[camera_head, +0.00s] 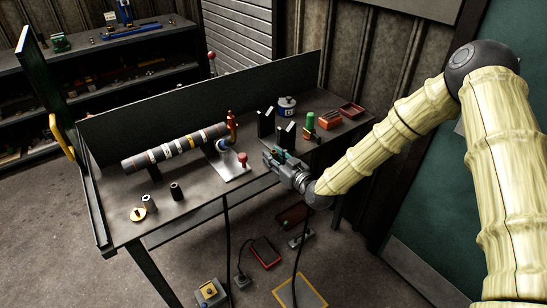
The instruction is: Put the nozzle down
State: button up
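My gripper (272,158) is over the front right part of the workbench (205,205), with its fingers pointing left. A small teal and orange part shows at the fingers. It may be the nozzle, but it is too small to be sure, and I cannot tell whether the fingers are closed on it. A red and brass upright fitting (231,125) stands behind the metal plate with the red knob (242,158), left of my gripper.
A banded shaft (175,147) lies on supports at left. A dark hose hangs below.

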jog(key=shift+o, duration=0.8)
jog(key=shift+s+r, duration=0.1)
jog(key=shift+r, duration=0.1)
jog(key=b+v, duration=0.2)
jog(key=v, duration=1)
